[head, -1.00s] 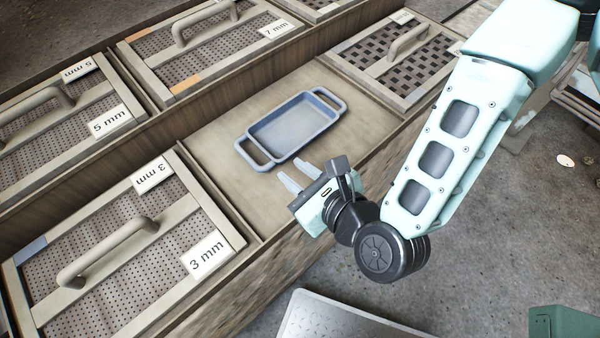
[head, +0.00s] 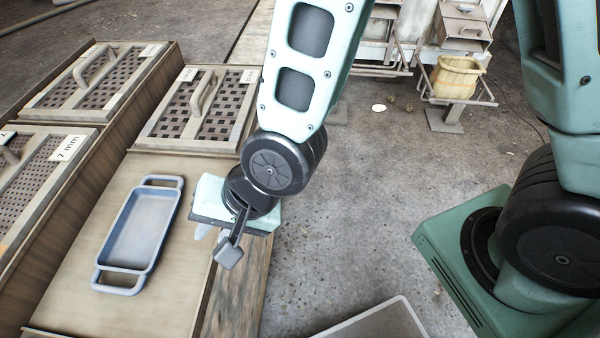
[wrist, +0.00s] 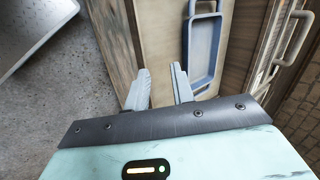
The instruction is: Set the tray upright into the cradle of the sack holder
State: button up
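The tray (head: 141,232) is blue-grey and shallow, with a loop handle at each end. It lies flat on a bare wooden bench top at the left of the head view. It also shows at the top of the wrist view (wrist: 203,50). My gripper (head: 210,236) is just right of the tray, near the bench edge, not touching it. In the wrist view its two fingers (wrist: 158,85) are apart with nothing between them. A stand with a yellowish sack (head: 456,78), likely the sack holder, is at the upper right. I cannot make out its cradle clearly.
Framed sieve panels with handles (head: 196,108) lie behind and left of the tray. A wire rack (head: 372,70) stands at the back. Open concrete floor (head: 370,190) lies between bench and stand. A pale metal surface (head: 385,322) is at the bottom edge.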

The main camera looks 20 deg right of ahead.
jog(key=s+d+r+n+g+h, duration=0.1)
jog(key=d+r+n+h, duration=0.2)
jog(key=d+r+n, duration=0.3)
jog(key=d+n, duration=0.1)
jog(key=d, duration=0.2)
jog(key=shift+d+h, duration=0.3)
jog(key=s+d+r+n, duration=0.1)
jog(key=d, duration=0.1)
jog(key=s+d+r+n+h, duration=0.1)
jog(key=d+r+n, duration=0.1)
jog(key=s+d+r+n+g+h, duration=0.1)
jog(key=d, duration=0.1)
jog(key=shift+s+d+r, duration=0.2)
jog(key=shift+s+d, duration=0.05)
jog(key=shift+s, duration=0.05)
jog(key=shift+c, duration=0.8)
